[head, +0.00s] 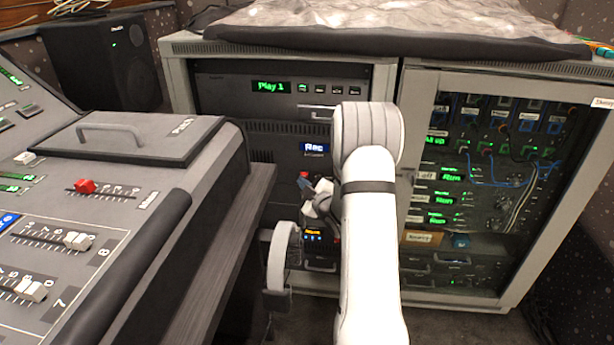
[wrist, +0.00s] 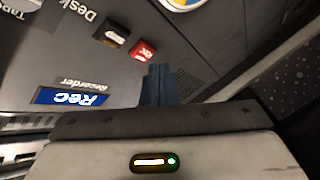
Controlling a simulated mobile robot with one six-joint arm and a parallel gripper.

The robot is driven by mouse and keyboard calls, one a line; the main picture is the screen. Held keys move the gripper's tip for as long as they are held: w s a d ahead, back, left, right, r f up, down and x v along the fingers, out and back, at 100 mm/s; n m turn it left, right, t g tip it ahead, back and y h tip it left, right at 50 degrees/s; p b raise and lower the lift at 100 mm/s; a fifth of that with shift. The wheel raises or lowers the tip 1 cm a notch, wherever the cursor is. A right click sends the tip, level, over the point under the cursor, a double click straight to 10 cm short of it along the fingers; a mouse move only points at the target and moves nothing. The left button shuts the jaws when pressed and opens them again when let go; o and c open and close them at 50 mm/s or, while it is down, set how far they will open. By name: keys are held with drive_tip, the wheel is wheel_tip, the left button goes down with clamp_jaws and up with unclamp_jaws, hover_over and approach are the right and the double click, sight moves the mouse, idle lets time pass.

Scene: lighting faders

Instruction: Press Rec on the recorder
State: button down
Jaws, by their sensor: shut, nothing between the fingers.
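The recorder's red REC button (wrist: 142,50) shows in the wrist view, on the dark panel next to a dark button with an orange mark (wrist: 115,34). The recorder's blue display (wrist: 70,97) reads "Rec", upside down in that view. In the head view the same display (head: 314,147) also reads "Rec". My gripper (wrist: 158,70) is shut and empty. Its dark blue fingertips are just beside the red button, below and right of it in the wrist view. I cannot tell whether they touch the panel. In the head view my arm hides part of the recorder.
A rack unit with a green "Play 1" display (head: 271,87) is above the recorder. A mixing console (head: 130,200) with a red fader knob (head: 85,186) stands at left. A glazed rack door (head: 500,150) is at right. A speaker (head: 105,60) stands behind left.

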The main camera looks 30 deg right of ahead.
drive_tip(key=shift+s+a+b, duration=0.4)
drive_tip(key=shift+s+a, duration=0.3)
drive_tip(key=shift+s, duration=0.3)
drive_tip(key=shift+s+a+b, duration=0.4)
drive_tip(key=shift+s+a, duration=0.3)
drive_tip(key=shift+s, duration=0.3)
